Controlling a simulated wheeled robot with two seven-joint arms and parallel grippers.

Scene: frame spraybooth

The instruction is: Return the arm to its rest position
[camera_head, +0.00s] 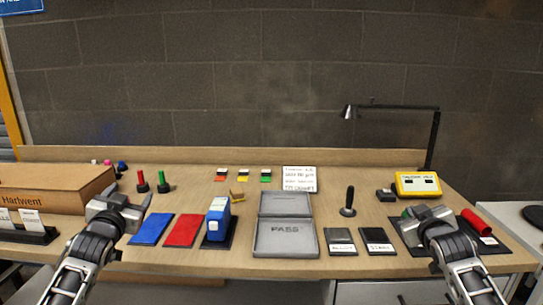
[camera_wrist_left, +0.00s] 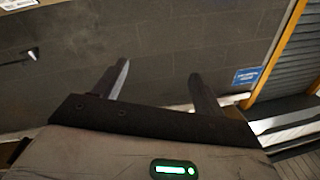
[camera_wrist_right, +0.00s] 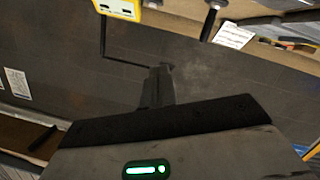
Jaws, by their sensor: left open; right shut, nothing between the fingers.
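My left gripper (camera_head: 130,200) is at the left of the bench, above the front of the cardboard box and left of the blue pad. In the left wrist view its two fingers (camera_wrist_left: 155,85) are spread apart with nothing between them. My right gripper (camera_head: 424,214) is at the right of the bench, beside the red roll. In the right wrist view its fingers (camera_wrist_right: 158,86) are together and hold nothing. Both arms come in from the lower corners of the head view.
On the bench (camera_head: 350,262) are a blue pad (camera_head: 151,229), a red pad (camera_head: 183,230), a blue stamp (camera_head: 217,220), a grey PASS tray (camera_head: 286,252), a black-handled stamp (camera_head: 348,203), a yellow device (camera_head: 418,184), a red roll (camera_head: 475,221) and a cardboard box (camera_head: 55,190). A lamp (camera_head: 395,106) stands behind.

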